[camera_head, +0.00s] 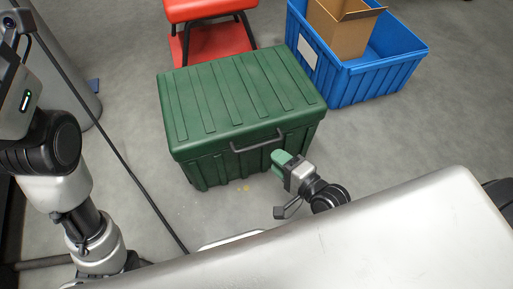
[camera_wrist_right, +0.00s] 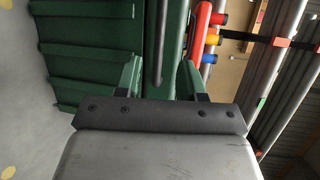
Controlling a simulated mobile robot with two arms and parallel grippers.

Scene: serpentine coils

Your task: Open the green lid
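The green lid (camera_head: 238,92) is shut on a large ribbed green box (camera_head: 235,170) in the middle of the head view. A dark grey bar handle (camera_head: 257,141) is on its front edge. It also shows as an upright dark bar in the right wrist view (camera_wrist_right: 161,40). My right gripper (camera_head: 281,158) is in front of the box, just below and right of the handle. In the wrist view its two green fingers (camera_wrist_right: 160,74) are apart, with the handle seen between them. I cannot tell whether they touch it. My left gripper is not in view; only my left arm shows.
A blue crate (camera_head: 375,82) holding a cardboard box (camera_head: 342,30) stands behind the green box at the right. A red seat (camera_head: 198,9) on a red base is behind it. Grey floor (camera_head: 135,130) is clear left of the box.

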